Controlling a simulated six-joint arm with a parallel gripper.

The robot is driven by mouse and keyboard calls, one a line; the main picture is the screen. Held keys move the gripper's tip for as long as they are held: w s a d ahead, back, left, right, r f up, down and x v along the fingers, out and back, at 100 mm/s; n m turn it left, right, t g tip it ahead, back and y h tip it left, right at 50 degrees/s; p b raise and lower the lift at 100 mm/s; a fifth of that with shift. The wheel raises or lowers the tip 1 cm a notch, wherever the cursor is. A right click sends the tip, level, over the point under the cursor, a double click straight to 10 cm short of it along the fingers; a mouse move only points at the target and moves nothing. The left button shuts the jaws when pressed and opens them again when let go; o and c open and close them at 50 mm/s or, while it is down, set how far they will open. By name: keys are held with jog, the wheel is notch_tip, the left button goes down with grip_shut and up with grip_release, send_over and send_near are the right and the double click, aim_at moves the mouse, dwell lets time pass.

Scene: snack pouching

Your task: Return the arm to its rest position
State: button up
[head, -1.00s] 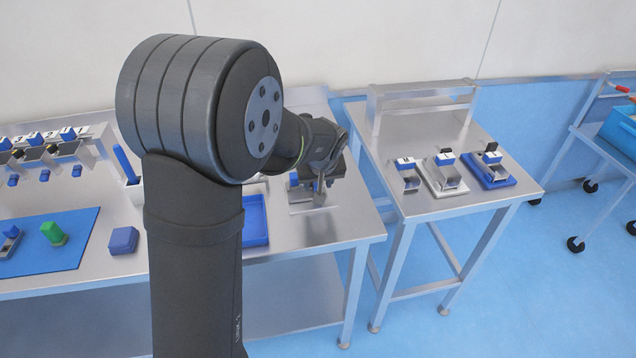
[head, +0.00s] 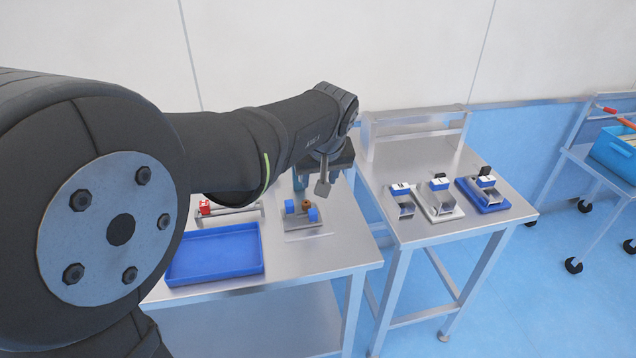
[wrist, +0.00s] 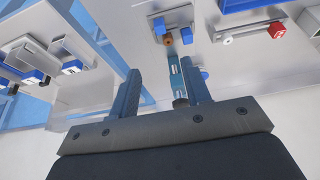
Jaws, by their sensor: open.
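My gripper (head: 325,172) is above the right end of the steel bench (head: 345,248), over the back of a small fixture (head: 300,222) with blue blocks and a brown round piece. In the wrist view my gripper (wrist: 160,85) has its two fingers apart. A narrow light-blue and dark piece (wrist: 176,80) shows between or behind the fingers there; I cannot tell how far off it is. The fixture also shows in the wrist view (wrist: 172,22), beyond the fingertips. My upper arm fills the left of the head view and hides the bench's left part.
A blue tray (head: 215,253) lies in front of a rod with a red block (head: 205,208). A second steel table (head: 420,160) on the right bears several small devices and a raised shelf (head: 415,122). A cart with a blue bin (head: 617,150) stands far right.

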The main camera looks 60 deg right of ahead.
aim_at(313, 211)
dwell(0.3)
jog(key=x, duration=1.7)
jog(key=shift+w+f, duration=0.1)
jog(key=shift+f, duration=0.1)
jog(key=shift+d, duration=0.1)
